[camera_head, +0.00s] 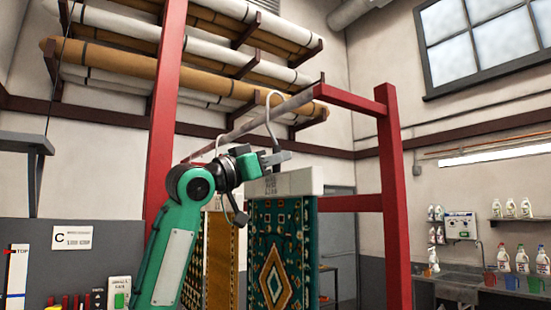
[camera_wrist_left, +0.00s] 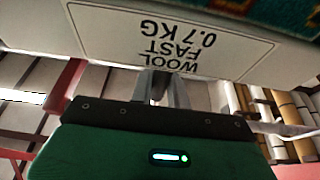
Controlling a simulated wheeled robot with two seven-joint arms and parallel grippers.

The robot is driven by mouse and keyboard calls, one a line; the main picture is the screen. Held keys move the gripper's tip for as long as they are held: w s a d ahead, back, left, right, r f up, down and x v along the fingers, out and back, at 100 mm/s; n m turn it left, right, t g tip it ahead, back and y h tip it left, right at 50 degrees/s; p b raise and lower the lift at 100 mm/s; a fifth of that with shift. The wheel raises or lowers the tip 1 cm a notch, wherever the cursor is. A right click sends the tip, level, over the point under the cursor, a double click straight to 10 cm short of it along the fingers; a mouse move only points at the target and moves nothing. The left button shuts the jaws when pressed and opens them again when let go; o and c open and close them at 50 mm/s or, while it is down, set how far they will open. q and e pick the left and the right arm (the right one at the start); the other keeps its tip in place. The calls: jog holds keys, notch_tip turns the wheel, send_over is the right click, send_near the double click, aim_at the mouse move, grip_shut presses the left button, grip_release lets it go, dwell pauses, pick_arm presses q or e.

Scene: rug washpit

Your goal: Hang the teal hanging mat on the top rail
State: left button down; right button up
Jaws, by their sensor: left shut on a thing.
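The teal hanging mat (camera_head: 296,245), with a diamond pattern, hangs upright from a white header bar (camera_head: 307,181) with a grey hook (camera_head: 268,112) above it. My left gripper (camera_head: 277,159) is shut on the mat's header, just under the hook. In the left wrist view its fingers (camera_wrist_left: 164,86) meet the white header (camera_wrist_left: 110,40), which is lettered "WOOL FAST 0.7 KG". The top rail (camera_head: 298,101) slopes through the red frame at hook height. The hook's curve overlaps the rail in the picture; I cannot tell whether it rests on it. My right gripper is not in view.
A mustard patterned mat (camera_head: 221,262) hangs behind, left of the teal one. Red frame posts stand left (camera_head: 166,110) and right (camera_head: 393,200). Rolled rugs (camera_head: 130,65) lie on wall racks behind. A sink counter with bottles (camera_head: 503,260) is at the right.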

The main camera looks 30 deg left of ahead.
aim_at(274, 174)
pick_arm(q)
jog(key=shift+f+b, duration=0.9)
jog(key=shift+f, duration=0.5)
jog(key=c, duration=1.3)
grip_release()
jog(key=shift+s, duration=0.1)
jog(key=shift+f, duration=0.1)
jog(key=b+v, duration=0.6)
jog(key=v, duration=0.7)
jog(key=shift+s+a, duration=0.15)
jog(key=shift+s, duration=0.2)
